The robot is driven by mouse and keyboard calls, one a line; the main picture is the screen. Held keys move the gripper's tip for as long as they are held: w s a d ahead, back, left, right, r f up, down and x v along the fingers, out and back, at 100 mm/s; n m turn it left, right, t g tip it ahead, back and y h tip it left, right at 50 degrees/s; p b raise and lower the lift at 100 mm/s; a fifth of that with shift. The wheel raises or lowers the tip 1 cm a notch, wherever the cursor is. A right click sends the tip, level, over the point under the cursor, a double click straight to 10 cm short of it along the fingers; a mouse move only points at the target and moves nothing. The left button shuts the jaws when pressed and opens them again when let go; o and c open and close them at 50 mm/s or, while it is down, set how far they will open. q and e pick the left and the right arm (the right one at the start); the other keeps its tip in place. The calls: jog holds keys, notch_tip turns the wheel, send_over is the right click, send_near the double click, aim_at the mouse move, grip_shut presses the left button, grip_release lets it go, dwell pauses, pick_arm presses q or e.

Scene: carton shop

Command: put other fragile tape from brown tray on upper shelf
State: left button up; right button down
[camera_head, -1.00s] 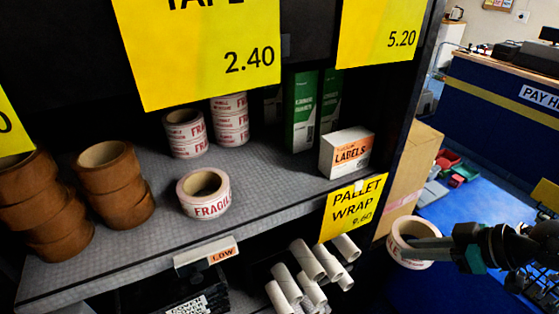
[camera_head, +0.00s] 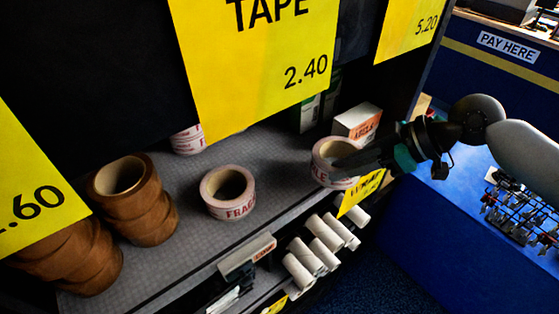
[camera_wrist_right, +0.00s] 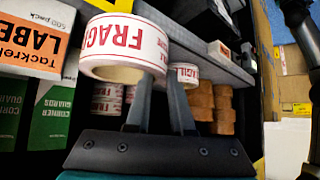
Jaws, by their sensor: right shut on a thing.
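My right gripper (camera_head: 352,163) is shut on a white roll of fragile tape (camera_head: 322,165) with red lettering. It holds the roll at the front edge of the upper shelf (camera_head: 272,210), in front of the labels box; I cannot tell if the roll touches the shelf. In the right wrist view the held roll (camera_wrist_right: 125,45) sits at the fingers (camera_wrist_right: 160,100). Another fragile tape roll (camera_head: 228,207) lies alone on the shelf to its left. More fragile rolls (camera_head: 187,140) are stacked behind, partly hidden by a price sign. The brown tray and my left gripper are not in view.
Brown tape rolls (camera_head: 140,220) stand stacked at the left. The labels box (camera_head: 358,121) is right behind the held roll. Yellow price signs (camera_head: 260,60) hang in front. White tubes (camera_head: 318,245) stick out below. Bare shelf lies between the two fragile rolls.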

jog(key=w+a, duration=0.1)
jog(key=a, duration=0.2)
jog(key=w+a+p, duration=0.1)
jog(key=a, duration=0.3)
jog(key=w+a+p, duration=0.1)
jog(key=a, duration=0.3)
jog(key=shift+w, duration=0.4)
jog(key=shift+a, duration=0.1)
jog(key=shift+f, duration=1.75)
jog(key=c, duration=0.8)
grip_release()
jog(key=shift+f, duration=0.15)
jog(key=shift+r, duration=0.2)
jog(key=b+v, duration=0.1)
jog(key=v, duration=1.1)
jog(key=shift+f, duration=0.1)
